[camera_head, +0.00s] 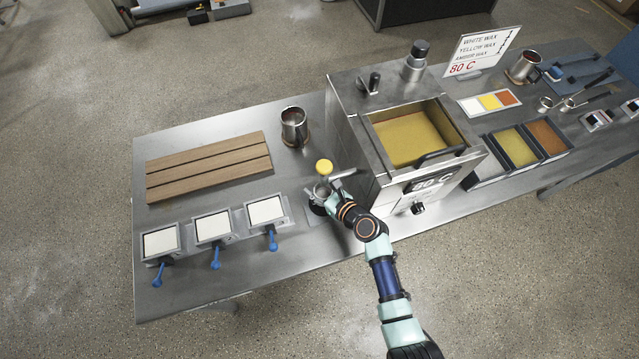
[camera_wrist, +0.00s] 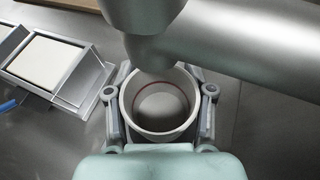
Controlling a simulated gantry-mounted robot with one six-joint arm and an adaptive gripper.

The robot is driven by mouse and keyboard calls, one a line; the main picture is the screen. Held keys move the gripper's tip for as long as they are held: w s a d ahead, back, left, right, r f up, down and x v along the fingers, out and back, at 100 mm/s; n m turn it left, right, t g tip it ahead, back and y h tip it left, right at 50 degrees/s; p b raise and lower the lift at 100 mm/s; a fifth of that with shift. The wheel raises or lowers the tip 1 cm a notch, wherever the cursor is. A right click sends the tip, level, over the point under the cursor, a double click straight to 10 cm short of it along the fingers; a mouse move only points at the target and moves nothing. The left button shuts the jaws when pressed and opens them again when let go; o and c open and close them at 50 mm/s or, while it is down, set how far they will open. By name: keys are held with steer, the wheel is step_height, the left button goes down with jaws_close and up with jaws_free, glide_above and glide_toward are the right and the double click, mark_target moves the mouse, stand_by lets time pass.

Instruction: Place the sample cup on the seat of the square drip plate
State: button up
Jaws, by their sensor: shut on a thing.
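The sample cup (camera_wrist: 127,100) is a pale round cup, seen from above in the wrist view, with a red ring line inside and a grey bottom. My gripper (camera_wrist: 160,112) has a finger on each side of it and is shut on it. The cup stands upright under a metal spout. In the head view my gripper (camera_head: 322,195) is below the yellow-topped tap (camera_head: 324,167) beside the tank. The square drip plate is mostly hidden under my gripper there; I cannot tell whether the cup touches its seat.
The heated tank (camera_head: 350,120) stands right of my gripper, and its pipe (camera_wrist: 240,50) passes close above the cup. Three framed plates (camera_head: 213,227) with blue handles lie to the left. A metal pot (camera_head: 293,126) and wooden slats (camera_head: 208,166) are behind.

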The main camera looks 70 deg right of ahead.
mark_target(321, 196)
step_height(321, 196, down, 4)
steer(key=shift+f+b, duration=0.1)
steer(key=shift+b, duration=1.05)
steer(key=shift+r, duration=0.2)
steer(key=o, duration=0.8)
steer(key=shift+f, duration=0.2)
steer(key=o, duration=0.4)
steer(key=shift+o, duration=0.2)
steer(key=shift+r, duration=0.1)
steer(key=shift+s+r+p, duration=0.1)
steer(key=shift+r+p, duration=0.15)
steer(key=shift+p, duration=0.05)
steer(key=p+v, duration=0.1)
steer(key=v, duration=0.6)
steer(key=shift+s+a+f, duration=0.1)
steer(key=shift+a, duration=0.05)
